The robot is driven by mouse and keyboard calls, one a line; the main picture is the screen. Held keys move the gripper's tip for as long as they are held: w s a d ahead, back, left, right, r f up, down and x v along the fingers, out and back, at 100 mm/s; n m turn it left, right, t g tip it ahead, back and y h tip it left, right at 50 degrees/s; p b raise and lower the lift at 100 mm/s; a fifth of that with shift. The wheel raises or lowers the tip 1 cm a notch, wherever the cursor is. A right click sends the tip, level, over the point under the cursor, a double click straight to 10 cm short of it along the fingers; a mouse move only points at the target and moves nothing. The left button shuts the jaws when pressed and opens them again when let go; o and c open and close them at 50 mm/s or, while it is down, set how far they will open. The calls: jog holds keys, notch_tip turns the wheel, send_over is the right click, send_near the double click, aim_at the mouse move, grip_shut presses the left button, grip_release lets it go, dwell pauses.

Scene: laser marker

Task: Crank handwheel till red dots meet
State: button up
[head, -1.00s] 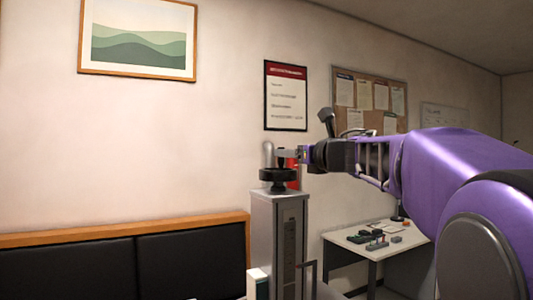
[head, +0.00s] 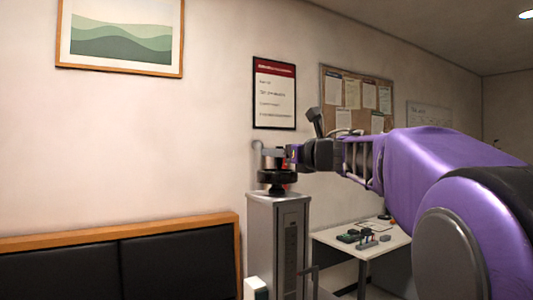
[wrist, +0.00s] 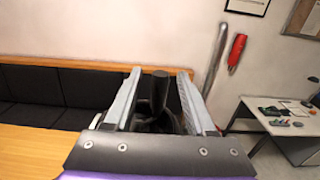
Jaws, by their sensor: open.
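The black handwheel (head: 278,178) sits on top of a grey column (head: 278,240) in the head view. My gripper (head: 273,154) is at the wheel's top, reaching in from the right. In the wrist view my gripper (wrist: 159,76) is open, with one grey finger on each side of a dark upright handle (wrist: 160,92). The handle stands between the fingers, and I cannot tell whether either finger touches it. Most of the wheel is hidden behind the gripper body in the wrist view. I cannot make out the red dots in either view.
A black bench (head: 120,262) with a wooden rim stands along the wall at left. A white table (head: 340,240) with small items stands at right behind the column. A red object (wrist: 237,52) and a grey pole (wrist: 215,60) show by the wall. Free air lies left of the wheel.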

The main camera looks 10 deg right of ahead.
aim_at(288, 172)
grip_shut()
jog(key=shift+s+m+h, duration=0.1)
jog(key=shift+m+h, duration=0.3)
jog(key=shift+h, duration=0.2)
